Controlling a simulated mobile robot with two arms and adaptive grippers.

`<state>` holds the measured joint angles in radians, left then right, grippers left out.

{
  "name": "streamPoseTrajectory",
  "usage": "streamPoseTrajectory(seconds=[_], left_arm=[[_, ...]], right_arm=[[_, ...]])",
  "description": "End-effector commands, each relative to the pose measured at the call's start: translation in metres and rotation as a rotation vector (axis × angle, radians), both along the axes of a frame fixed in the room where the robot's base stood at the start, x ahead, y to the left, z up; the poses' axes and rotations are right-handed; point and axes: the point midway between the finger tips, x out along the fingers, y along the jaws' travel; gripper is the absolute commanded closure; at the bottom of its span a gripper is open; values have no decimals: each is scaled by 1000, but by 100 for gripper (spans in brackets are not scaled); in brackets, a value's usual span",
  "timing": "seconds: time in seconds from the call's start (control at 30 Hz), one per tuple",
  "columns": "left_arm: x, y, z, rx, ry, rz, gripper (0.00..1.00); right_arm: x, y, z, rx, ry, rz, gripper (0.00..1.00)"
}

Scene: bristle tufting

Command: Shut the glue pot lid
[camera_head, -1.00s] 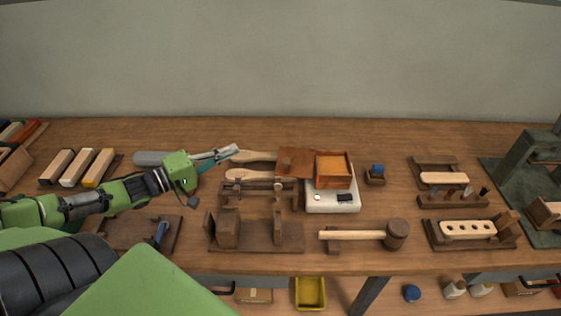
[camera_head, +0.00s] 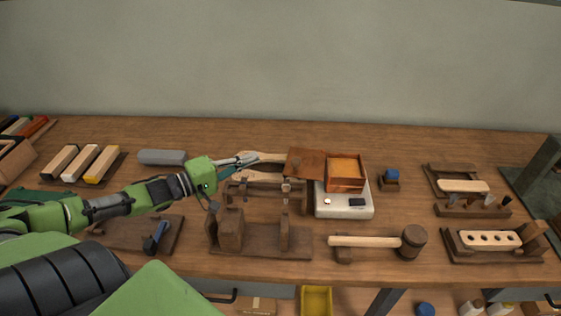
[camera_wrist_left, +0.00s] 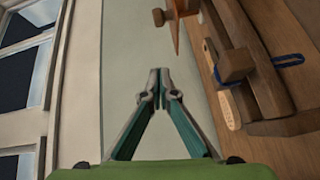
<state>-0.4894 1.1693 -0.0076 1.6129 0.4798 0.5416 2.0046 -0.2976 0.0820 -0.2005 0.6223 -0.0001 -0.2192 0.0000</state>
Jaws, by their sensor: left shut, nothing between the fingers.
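The glue pot (camera_head: 345,184) is a square wooden box with orange contents, standing on a white heater-like base (camera_head: 343,209). Its brown lid (camera_head: 311,160) is open, swung out to the left of the pot, with a small knob on it. My left gripper (camera_head: 254,159) is shut and empty, left of the lid and apart from it, over the wooden brush handles (camera_head: 262,177). In the left wrist view, the closed fingertips (camera_wrist_left: 159,82) point toward an orange-brown piece with a knob (camera_wrist_left: 175,18), which looks like the lid. My right gripper is not in view.
A wooden stand (camera_head: 262,240) is in front of the gripper. A mallet (camera_head: 375,242) lies in front of the pot. A small block with a blue top (camera_head: 390,178) stands right of it. A grey bar (camera_head: 162,157) lies behind my left arm.

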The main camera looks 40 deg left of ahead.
Motion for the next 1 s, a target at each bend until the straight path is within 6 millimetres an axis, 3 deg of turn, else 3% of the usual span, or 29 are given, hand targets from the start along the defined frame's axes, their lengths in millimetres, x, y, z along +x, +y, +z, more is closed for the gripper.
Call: streamPoseTrajectory(seconds=[0.6,0.8,1.0], left_arm=[[63,-24,-2,-1,-3,1,100],[59,-53,-5,-5,1,-1,100],[58,-63,-8,-1,1,0,100]], right_arm=[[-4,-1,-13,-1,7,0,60],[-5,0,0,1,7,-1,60],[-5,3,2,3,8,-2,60]])
